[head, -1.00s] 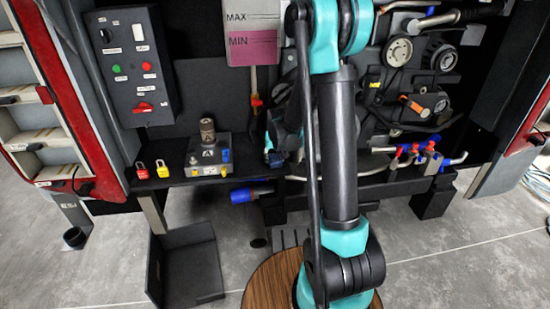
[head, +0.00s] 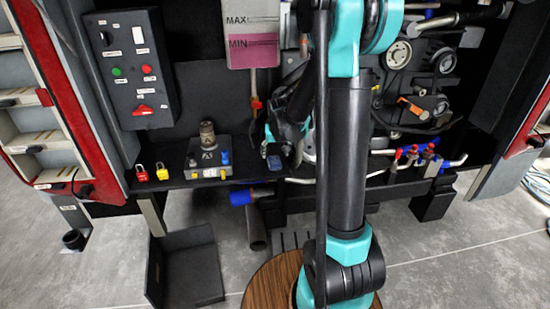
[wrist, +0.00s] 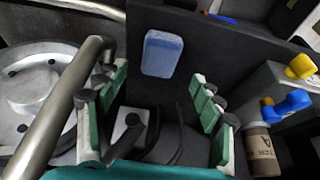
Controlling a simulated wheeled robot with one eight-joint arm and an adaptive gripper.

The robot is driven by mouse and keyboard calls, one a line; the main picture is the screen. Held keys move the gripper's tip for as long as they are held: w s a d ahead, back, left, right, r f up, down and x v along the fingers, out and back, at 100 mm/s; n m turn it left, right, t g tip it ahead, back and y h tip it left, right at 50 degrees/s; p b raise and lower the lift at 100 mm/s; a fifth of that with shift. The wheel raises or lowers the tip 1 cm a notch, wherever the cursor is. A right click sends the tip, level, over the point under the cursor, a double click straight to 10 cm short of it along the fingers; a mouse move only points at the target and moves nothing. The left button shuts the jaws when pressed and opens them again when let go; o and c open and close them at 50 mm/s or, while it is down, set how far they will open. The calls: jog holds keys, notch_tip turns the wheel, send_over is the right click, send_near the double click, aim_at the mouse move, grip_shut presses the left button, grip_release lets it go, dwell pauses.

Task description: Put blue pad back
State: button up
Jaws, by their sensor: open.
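The blue pad (head: 276,162) lies on the dark shelf (head: 170,184), right of the small grey valve block in the head view. In the wrist view the blue pad (wrist: 162,55) lies flat on the dark surface, beyond the fingertips and between their lines. My gripper (wrist: 158,95) is open, with green-lined fingers spread apart and nothing between the tips. In the head view my gripper (head: 287,143) is just above and beside the pad, partly hidden and small. I see no contact between fingers and pad.
The valve block (head: 208,158) with its brown cylinder stands left of the pad; its blue knob (wrist: 290,104) is right in the wrist view. A metal pipe (wrist: 62,105) and round flange (wrist: 35,88) crowd the left. Red and yellow padlocks (head: 152,172) sit farther left.

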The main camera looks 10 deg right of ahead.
jog(key=v, duration=0.6)
jog(key=s+d+f, duration=0.2)
jog(key=s+f, duration=0.1)
jog(key=s, duration=0.9)
jog(key=s+d+f, duration=0.2)
jog(key=s+f, duration=0.1)
jog(key=s, duration=1)
jog(key=shift+s, duration=0.2)
jog(key=shift+d, duration=0.1)
